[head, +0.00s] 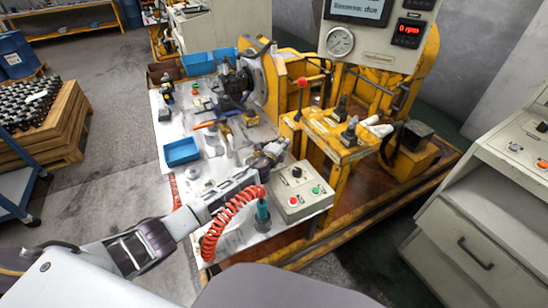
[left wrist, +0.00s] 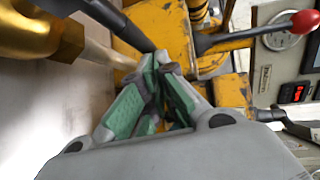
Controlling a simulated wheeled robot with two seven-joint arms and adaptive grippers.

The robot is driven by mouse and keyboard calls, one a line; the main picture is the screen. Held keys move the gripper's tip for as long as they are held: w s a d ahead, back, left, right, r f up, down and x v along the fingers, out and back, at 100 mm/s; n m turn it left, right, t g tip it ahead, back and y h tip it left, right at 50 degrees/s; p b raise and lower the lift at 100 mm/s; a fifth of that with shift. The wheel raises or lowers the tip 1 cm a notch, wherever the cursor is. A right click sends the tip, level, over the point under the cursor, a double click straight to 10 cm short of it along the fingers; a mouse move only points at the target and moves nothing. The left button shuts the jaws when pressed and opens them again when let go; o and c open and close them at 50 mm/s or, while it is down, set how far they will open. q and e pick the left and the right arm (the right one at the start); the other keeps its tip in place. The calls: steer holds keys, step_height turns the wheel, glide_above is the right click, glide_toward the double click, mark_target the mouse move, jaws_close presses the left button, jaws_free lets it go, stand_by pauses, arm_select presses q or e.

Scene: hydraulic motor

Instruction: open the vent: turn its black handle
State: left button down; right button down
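My left gripper (head: 272,152) reaches over the right side of the white bench top, beyond the grey button box. In the left wrist view its two green-padded fingers (left wrist: 160,68) come together at the tips, with nothing clearly held between them. A black handle bar (left wrist: 112,20) slants from the top left to just beyond the fingertips; I cannot tell whether they touch. A brass fitting (left wrist: 30,32) shows at the top left, likely part of the vent. In the head view a small brass fitting (head: 250,119) sits beyond the gripper. My right gripper is out of view.
A red coiled hose (head: 222,215) and the button box (head: 300,193) stand close beside my left arm. A blue tray (head: 181,152) lies on the bench. A red-knobbed lever (head: 302,88) rises from the yellow frame (head: 340,145); it also shows in the left wrist view (left wrist: 270,30).

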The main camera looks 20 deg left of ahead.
arm_select(q)
steer(key=shift+s+a, duration=0.55)
steer(key=shift+s, duration=0.15)
steer(key=d+v, duration=0.1)
steer(key=v, duration=0.8)
steer(key=shift+s+d, duration=0.2)
steer(key=shift+s, duration=0.05)
